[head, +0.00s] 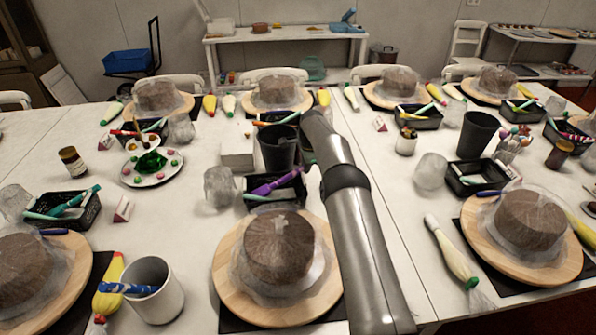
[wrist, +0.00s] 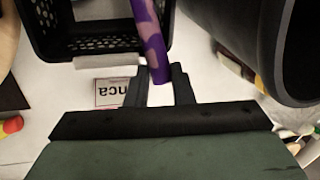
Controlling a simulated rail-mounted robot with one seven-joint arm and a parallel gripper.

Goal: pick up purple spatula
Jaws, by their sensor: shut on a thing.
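The purple spatula (head: 277,183) lies slanted over the black basket (head: 251,207) in the middle of the table, beside my arm. In the wrist view the purple spatula (wrist: 150,38) runs down from over the basket (wrist: 98,47) to my gripper (wrist: 161,77). My gripper is shut on the near end of the spatula, which sits between the two fingers. The rest of the spatula reaches over the basket's edge. In the head view my own arm hides most of the gripper.
A black cup (head: 278,148) stands close behind the basket, and its dark wall (wrist: 259,40) is right of my fingers in the wrist view. A wrapped cake (head: 279,247) on a wooden turntable (head: 232,285) stands in front. A crumpled clear cup (head: 219,187) is left of the basket.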

